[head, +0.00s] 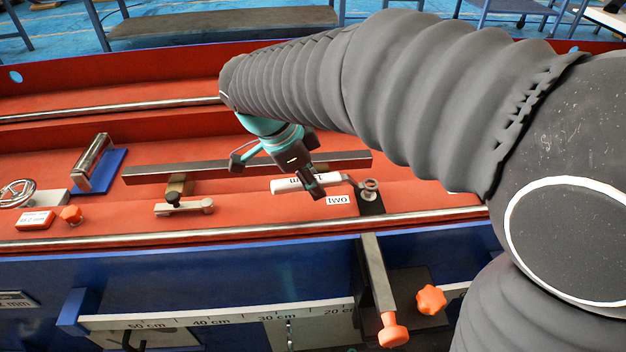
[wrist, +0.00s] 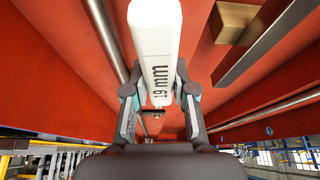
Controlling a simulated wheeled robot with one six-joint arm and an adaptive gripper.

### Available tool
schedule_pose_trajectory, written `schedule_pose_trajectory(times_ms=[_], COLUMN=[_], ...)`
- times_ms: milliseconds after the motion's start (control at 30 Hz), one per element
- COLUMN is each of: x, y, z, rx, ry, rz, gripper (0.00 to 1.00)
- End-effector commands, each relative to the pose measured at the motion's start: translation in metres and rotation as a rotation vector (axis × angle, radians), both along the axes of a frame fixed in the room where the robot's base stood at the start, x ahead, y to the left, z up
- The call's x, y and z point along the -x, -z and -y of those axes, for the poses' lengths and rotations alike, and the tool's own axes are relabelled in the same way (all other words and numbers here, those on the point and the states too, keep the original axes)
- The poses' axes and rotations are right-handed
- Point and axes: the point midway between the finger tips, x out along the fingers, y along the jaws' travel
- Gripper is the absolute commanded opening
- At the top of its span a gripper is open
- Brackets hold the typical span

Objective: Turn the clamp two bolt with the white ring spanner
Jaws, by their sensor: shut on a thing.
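My gripper (head: 318,191) is shut on the handle of the white ring spanner (head: 285,186).
A long dark bar (head: 230,168) lies behind the spanner. A small grey lever (head: 185,208) with a black knob is to the left. A metal rail (head: 150,238) runs along the front. Orange knobs (head: 431,299) and a centimetre scale (head: 215,312) are on the blue front.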

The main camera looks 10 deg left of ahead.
Motion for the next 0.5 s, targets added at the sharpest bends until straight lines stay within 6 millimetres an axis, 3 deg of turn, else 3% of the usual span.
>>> schedule_pose_trajectory(times_ms=[500], x=[-0.0001], y=[0.0090], z=[-0.0001], rx=[0.000], ry=[0.000], rz=[0.000], gripper=[0.00])
